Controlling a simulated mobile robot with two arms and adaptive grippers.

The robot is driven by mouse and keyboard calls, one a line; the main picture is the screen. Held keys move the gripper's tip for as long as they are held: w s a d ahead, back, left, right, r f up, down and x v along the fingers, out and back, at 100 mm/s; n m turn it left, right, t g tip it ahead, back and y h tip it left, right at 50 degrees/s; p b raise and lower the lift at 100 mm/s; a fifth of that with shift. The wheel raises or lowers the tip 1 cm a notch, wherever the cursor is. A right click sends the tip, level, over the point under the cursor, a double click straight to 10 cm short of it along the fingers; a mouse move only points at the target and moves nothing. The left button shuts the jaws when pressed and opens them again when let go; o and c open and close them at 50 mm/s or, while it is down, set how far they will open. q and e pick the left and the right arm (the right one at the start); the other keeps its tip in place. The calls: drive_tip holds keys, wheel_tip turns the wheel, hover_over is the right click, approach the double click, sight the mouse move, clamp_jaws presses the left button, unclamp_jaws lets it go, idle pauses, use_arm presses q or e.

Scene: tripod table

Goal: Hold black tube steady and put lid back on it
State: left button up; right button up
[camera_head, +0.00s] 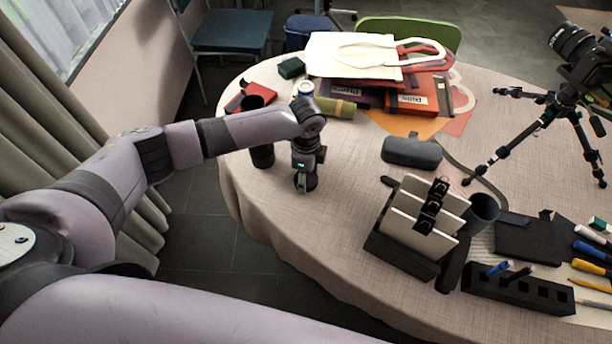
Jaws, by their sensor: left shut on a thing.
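The black tube (262,155) stands upright near the left edge of the table. My left forearm crosses in front of its middle; a dark round top shows just above the arm. My left gripper (304,181) points down at the table, to the right of the tube and apart from it. It is shut on a small dark piece (312,183) that looks like the lid, mostly hidden by the fingers. I cannot tell whether this piece touches the tabletop. My right gripper is not in view.
A can (304,90) and an olive roll (336,108) stand and lie behind the gripper. Right are a dark case (411,152), a file holder (397,255), a dark cup (484,208) and a camera tripod (545,125). The cloth (345,185) right of the gripper is bare.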

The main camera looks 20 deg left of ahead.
use_arm(q)
wheel_tip(320, 180, up, 20)
drive_tip(key=b, duration=0.1)
idle(0.6)
drive_tip(key=s+a+n, duration=0.4)
drive_tip(key=s+n, duration=1)
drive_tip(key=n, duration=0.3)
drive_tip(key=shift+r, duration=0.45)
